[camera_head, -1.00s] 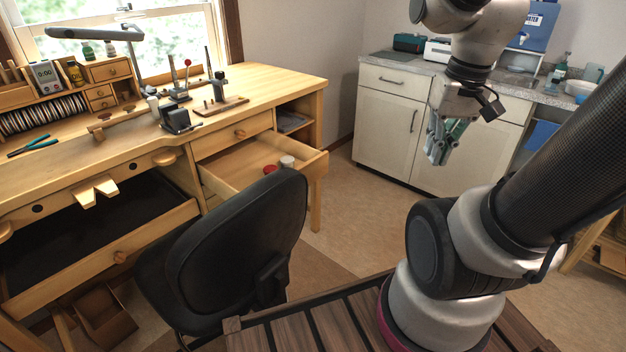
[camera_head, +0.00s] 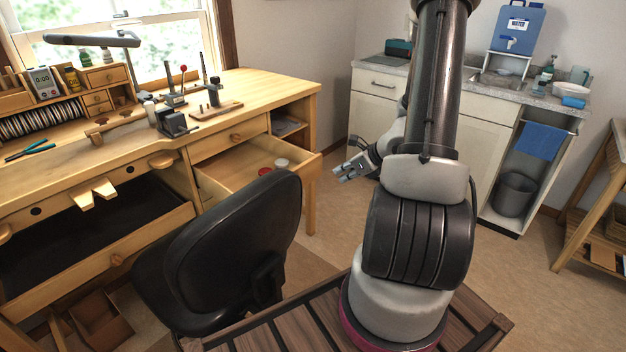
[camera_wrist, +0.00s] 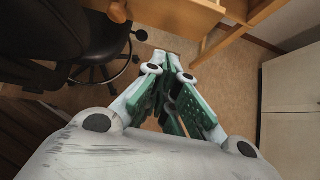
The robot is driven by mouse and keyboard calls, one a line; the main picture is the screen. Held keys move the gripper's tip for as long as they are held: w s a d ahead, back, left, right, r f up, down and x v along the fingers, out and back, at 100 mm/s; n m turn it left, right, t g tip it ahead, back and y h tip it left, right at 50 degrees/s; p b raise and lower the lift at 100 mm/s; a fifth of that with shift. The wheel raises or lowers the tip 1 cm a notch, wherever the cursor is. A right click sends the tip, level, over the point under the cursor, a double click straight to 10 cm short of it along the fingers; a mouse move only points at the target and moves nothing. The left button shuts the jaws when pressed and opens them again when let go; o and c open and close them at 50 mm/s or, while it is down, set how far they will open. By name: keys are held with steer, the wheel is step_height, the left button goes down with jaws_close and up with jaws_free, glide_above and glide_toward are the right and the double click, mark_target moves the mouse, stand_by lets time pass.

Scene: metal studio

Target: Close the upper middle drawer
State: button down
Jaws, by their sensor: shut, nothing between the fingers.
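A wooden drawer (camera_head: 298,188) stands pulled out of the workbench, below a shut drawer front (camera_head: 232,138). A red round item (camera_head: 265,171) and a white-lidded jar (camera_head: 281,164) are inside it. My gripper (camera_head: 344,172) is shut and empty, to the right of the open drawer and apart from it, at about its height in the picture. In the wrist view my gripper (camera_wrist: 176,60) points toward a wooden front (camera_wrist: 175,15) with a round knob (camera_wrist: 118,10) at the top edge. The fingers do not touch it.
A black chair (camera_head: 235,245) stands in front of the workbench and hides part of the open drawer. Another wide drawer (camera_head: 120,250) is open at lower left. White cabinets (camera_head: 375,110) stand behind my arm. Floor is free between drawer and cabinets.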

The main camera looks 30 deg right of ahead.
glide_toward(306, 184)
step_height(306, 184, down, 4)
steer(key=shift+w+a+r, duration=0.15)
steer(key=shift+w, duration=0.35)
steer(key=shift+w+a+r, duration=0.1)
steer(key=shift+w+a, duration=0.05)
steer(key=shift+w, duration=0.4)
steer(key=shift+w+a+r, duration=0.15)
steer(key=shift+w+a, duration=0.05)
steer(key=shift+w, duration=0.3)
